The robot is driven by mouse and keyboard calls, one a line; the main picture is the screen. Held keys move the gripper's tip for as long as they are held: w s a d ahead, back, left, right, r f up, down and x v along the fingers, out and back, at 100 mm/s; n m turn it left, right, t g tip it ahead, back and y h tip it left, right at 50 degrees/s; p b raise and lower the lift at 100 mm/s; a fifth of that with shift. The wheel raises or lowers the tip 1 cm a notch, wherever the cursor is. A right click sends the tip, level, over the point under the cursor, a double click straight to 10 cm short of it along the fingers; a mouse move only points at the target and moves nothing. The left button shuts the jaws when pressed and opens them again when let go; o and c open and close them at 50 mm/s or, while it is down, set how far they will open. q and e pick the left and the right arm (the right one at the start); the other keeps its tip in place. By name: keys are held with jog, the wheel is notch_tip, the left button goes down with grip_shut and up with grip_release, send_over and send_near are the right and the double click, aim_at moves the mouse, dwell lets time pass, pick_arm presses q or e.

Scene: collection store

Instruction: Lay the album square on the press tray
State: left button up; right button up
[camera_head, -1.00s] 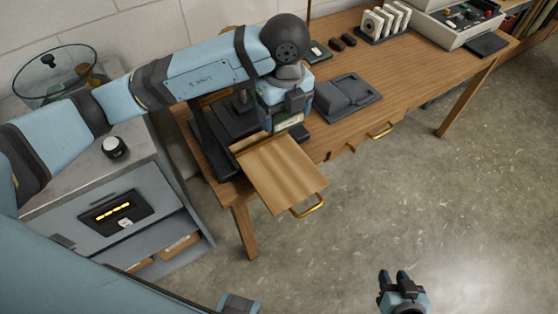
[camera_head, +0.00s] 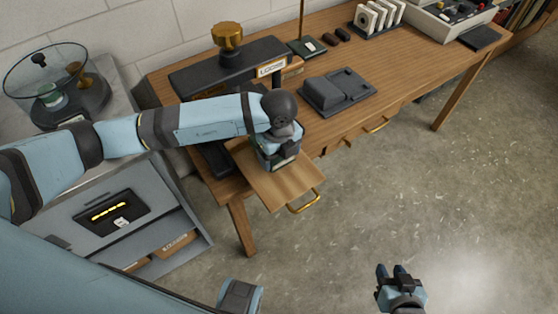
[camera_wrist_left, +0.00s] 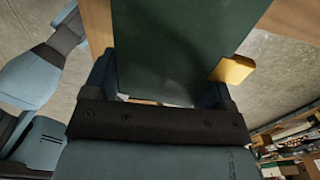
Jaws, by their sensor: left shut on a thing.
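My left gripper (camera_head: 280,166) is over the wooden pull-out press tray (camera_head: 246,158), which has a brass handle. It is shut on the dark green album (camera_wrist_left: 182,45), which fills the upper middle of the left wrist view between the fingers. In the head view the gripper and wrist hide most of the album; I cannot tell whether it touches the tray or how square it sits. The black press (camera_head: 190,77) with a brass knob stands behind the tray. My right gripper (camera_head: 392,271) is empty above the floor, its two fingers apart.
A black rest (camera_head: 337,90) lies on the desk (camera_head: 400,75) right of the press. A white rack and a control box (camera_head: 455,25) stand farther right. A grey cabinet (camera_head: 160,215) with a glass-dish device stands left. The floor in front is clear.

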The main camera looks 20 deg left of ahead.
pick_arm(q)
jog(key=shift+f, duration=1.7)
jog(key=shift+f, duration=0.2)
jog(key=o, duration=1.1)
jog(key=shift+c, duration=0.2)
jog(key=shift+r, duration=0.15)
jog(key=shift+r, duration=0.25)
notch_tip(320, 180, up, 12)
jog(key=shift+f, duration=0.2)
